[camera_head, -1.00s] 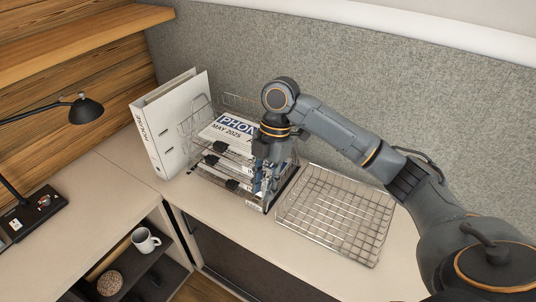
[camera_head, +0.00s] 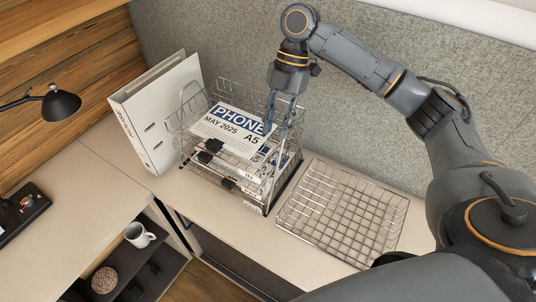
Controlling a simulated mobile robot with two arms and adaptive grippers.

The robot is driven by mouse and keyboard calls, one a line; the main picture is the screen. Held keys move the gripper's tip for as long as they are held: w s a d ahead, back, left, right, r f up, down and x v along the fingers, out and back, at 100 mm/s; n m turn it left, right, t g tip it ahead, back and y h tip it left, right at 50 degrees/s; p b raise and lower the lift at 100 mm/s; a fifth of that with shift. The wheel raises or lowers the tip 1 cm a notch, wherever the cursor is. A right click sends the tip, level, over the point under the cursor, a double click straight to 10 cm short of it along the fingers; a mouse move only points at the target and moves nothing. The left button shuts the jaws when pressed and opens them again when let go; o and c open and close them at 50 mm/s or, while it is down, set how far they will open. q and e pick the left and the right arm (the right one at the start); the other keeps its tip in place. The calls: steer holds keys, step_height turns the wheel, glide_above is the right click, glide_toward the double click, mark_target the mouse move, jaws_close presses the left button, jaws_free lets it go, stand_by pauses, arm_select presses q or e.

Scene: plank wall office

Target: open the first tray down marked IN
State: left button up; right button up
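A wire letter-tray stack (camera_head: 198,92) stands on the counter, with papers in its trays. The top sheet (camera_head: 222,130) reads "PHONE MAY 2025 A5". Dark clips or handles show along the front of the stack. My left gripper is out of view.
A separate empty wire basket (camera_head: 396,208) lies on the counter right of the stack. A white binder (camera_head: 150,115) stands close on the left. A black lamp (camera_head: 60,104) is at the far left. A white mug (camera_head: 138,235) sits on a shelf below. The grey partition is behind.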

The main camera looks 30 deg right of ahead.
mark_target(269, 158)
steer(key=p+x, duration=0.1)
steer(key=x, duration=0.4)
steer(key=shift+s+a+f, duration=0.1)
steer(key=shift+f, duration=0.3)
steer(key=x, duration=0.3)
steer(key=shift+a+f, duration=0.15)
steer(key=shift+f, duration=0.4)
steer(key=shift+c, duration=0.3)
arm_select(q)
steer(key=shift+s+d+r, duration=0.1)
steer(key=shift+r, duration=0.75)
arm_select(e)
jaws_close()
